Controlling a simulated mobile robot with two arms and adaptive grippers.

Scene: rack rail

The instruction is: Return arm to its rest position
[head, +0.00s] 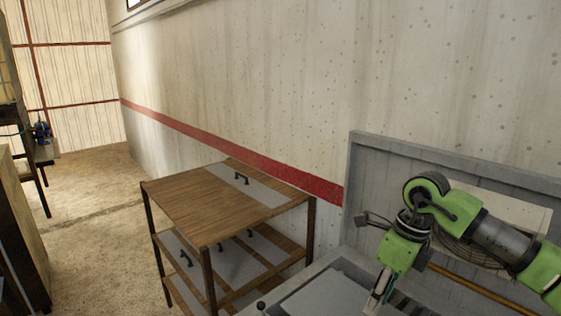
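My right arm comes in from the right edge, green and dark grey, bent at the wrist. My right gripper (376,301) points down over a grey surface (330,290) at the bottom of the head view. Its fingertips are small and near the bottom edge, and I cannot tell whether they are open or shut. I see no object clearly held in it. My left gripper is not in view.
A wooden shelf rack (190,203) stands left of my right arm, with grey panels bearing black handles (241,178) on its top and lower shelf. A grey upright panel (358,180) stands behind the arm. The concrete wall runs behind. Floor (100,240) is open left of the rack.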

